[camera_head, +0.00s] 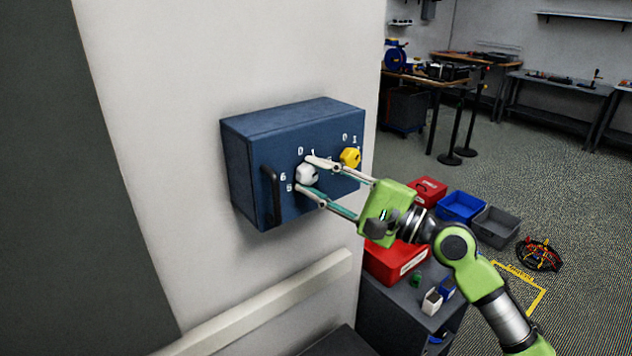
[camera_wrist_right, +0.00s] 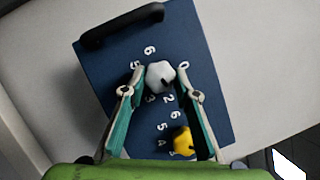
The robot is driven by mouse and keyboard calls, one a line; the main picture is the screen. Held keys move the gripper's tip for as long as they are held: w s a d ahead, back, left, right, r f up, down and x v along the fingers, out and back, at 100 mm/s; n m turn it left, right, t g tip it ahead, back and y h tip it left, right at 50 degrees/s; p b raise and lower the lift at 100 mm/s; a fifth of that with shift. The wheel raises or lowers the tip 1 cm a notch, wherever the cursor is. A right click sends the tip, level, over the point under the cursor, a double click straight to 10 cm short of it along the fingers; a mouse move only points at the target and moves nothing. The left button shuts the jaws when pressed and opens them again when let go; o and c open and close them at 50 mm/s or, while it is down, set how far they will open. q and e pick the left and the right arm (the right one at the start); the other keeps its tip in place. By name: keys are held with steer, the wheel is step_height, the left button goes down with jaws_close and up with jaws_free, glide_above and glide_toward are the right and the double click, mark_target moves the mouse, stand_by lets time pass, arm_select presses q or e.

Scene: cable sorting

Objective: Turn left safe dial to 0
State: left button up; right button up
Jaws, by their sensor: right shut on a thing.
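A blue safe (camera_head: 247,162) is fixed to the white wall, with a black handle (camera_head: 271,196) on the left of its front. Its left dial is a white knob (camera_head: 307,174) ringed by white digits; its right dial is a yellow knob (camera_head: 350,157). My right gripper (camera_head: 307,176) is shut on the white dial, one finger above and one below it. In the right wrist view the fingers flank the white dial (camera_wrist_right: 160,75), and the yellow dial (camera_wrist_right: 183,142) lies nearer the palm. Some digits are hidden by the fingers. My left gripper is not in view.
A white rail (camera_head: 270,305) runs along the wall below the safe. To the right stand a grey cabinet (camera_head: 400,315) with a red box (camera_head: 393,262) on top, and blue (camera_head: 460,207) and grey (camera_head: 495,226) bins. Cables (camera_head: 538,254) lie on the floor.

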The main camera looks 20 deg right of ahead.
steer(key=n, duration=0.1)
steer(key=n+g, duration=0.1)
steer(key=n, duration=0.1)
steer(key=shift+r+p, duration=0.25)
steer(key=shift+p, duration=0.15)
steer(key=n+p, duration=0.1)
steer(key=n+g+h+p, duration=0.1)
steer(key=n, duration=0.1)
steer(key=shift+r+n, duration=0.2)
steer(key=shift+n, duration=0.1)
steer(key=n+h+p, duration=0.1)
steer(key=n+p, duration=0.1)
steer(key=n+g+h+p, duration=0.1)
steer(key=n+p, duration=0.1)
steer(key=p, duration=0.1)
steer(key=shift+r+p, duration=0.2)
steer(key=shift+p, duration=0.15)
steer(key=shift+a+f+n+g+h+p, duration=0.1)
steer(key=shift+n+g+h+p, duration=0.2)
steer(key=shift+n+p, duration=0.55)
steer(key=shift+f+n+h+p, duration=0.1)
steer(key=shift+n+h+p, duration=0.2)
steer(key=shift+p, duration=0.25)
steer(key=shift+f, duration=0.1)
steer(key=o, duration=1.1)
